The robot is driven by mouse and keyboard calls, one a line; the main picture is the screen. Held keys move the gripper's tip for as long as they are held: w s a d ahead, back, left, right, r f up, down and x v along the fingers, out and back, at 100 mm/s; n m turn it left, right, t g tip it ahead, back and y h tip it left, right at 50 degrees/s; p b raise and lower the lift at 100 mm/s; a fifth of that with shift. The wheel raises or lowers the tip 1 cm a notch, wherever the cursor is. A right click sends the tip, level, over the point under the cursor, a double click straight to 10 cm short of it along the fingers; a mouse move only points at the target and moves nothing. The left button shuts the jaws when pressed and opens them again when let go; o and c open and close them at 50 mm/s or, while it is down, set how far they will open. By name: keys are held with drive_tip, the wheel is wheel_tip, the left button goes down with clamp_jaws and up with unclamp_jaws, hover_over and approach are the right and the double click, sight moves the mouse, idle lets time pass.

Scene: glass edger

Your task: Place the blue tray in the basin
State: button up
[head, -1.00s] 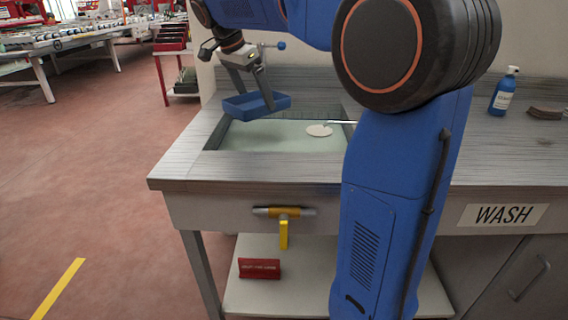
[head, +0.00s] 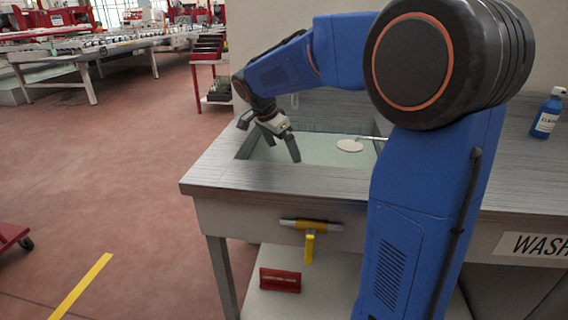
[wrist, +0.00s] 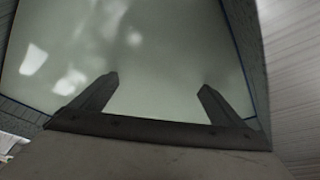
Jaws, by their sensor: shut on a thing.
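The basin (head: 318,155) is set into the counter and has a pale green surface inside. My gripper (head: 280,152) points down over its left front part, with the fingertips low near the front rim. It also shows in the wrist view (wrist: 158,88), its two dark fingers apart against the pale green surface. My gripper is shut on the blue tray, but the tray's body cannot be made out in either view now. Thin blue lines run along the edges of the pale surface in the wrist view. I cannot tell whether they belong to the tray.
A round white disc (head: 349,146) lies in the basin's right part. A blue bottle (head: 547,114) stands on the counter at right. The floor at left is mostly open.

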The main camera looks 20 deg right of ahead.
drive_tip(key=shift+f, duration=1.95)
drive_tip(key=shift+f, duration=0.15)
drive_tip(key=o, duration=1.2)
drive_tip(key=v, duration=1.2)
drive_tip(key=shift+s, duration=0.1)
